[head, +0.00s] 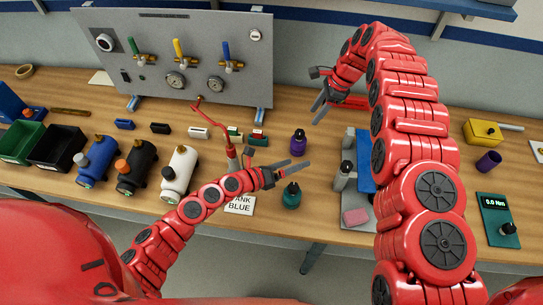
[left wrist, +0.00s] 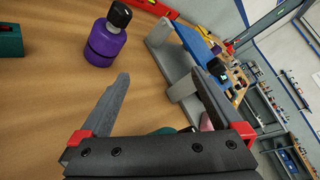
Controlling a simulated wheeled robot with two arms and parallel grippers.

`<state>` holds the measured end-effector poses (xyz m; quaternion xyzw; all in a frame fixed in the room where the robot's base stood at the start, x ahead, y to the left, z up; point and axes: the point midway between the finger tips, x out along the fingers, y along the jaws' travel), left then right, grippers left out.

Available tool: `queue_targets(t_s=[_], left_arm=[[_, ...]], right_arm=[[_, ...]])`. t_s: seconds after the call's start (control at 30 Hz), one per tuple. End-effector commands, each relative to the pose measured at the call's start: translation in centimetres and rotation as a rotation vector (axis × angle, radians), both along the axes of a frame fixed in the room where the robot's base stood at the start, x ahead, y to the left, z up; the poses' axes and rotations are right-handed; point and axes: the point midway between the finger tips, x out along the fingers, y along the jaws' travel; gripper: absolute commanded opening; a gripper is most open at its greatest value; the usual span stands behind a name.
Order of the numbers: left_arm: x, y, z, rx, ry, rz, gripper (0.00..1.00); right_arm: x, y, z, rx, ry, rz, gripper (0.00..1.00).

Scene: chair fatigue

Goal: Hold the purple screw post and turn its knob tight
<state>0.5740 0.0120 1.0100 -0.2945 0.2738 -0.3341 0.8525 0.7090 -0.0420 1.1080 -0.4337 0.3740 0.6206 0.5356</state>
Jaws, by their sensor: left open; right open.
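The purple screw post (head: 298,147) stands upright on the bench, with a black knob (head: 300,132) on top. In the left wrist view the purple post (left wrist: 104,44) and its black knob (left wrist: 120,14) show beyond the left fingertip, outside the gap between the fingers. My left gripper (head: 299,167) is open and empty, just in front of the post and apart from it. It also shows in the left wrist view (left wrist: 160,76). My right gripper (head: 317,112) is open and empty, behind and to the right of the post, in the air.
A teal post (head: 291,196) stands just in front of my left gripper. A grey fixture (head: 344,178) with a blue part (head: 364,150) is at the right. A grey valve panel (head: 190,55) stands at the back. Bottles (head: 180,172) and bins (head: 57,148) fill the left.

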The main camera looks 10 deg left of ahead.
Motion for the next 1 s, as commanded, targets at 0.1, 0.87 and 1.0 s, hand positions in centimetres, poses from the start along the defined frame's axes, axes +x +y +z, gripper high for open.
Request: queue_targets(t_s=[0.1,0.87,1.0], left_arm=[[1.1,3.6,-1.6,0.318,-0.205,-0.020,1.00],[8.8,1.9,-4.4,0.616,-0.432,-0.057,1.00],[10.5,0.9,-5.3,0.618,-0.430,-0.053,1.00]], right_arm=[[0.0,0.0,0.0,0.000,0.000,0.001,0.50],[0.0,0.0,0.0,0.000,0.000,0.001,0.50],[0.0,0.0,0.0,0.000,0.000,0.001,0.50]])
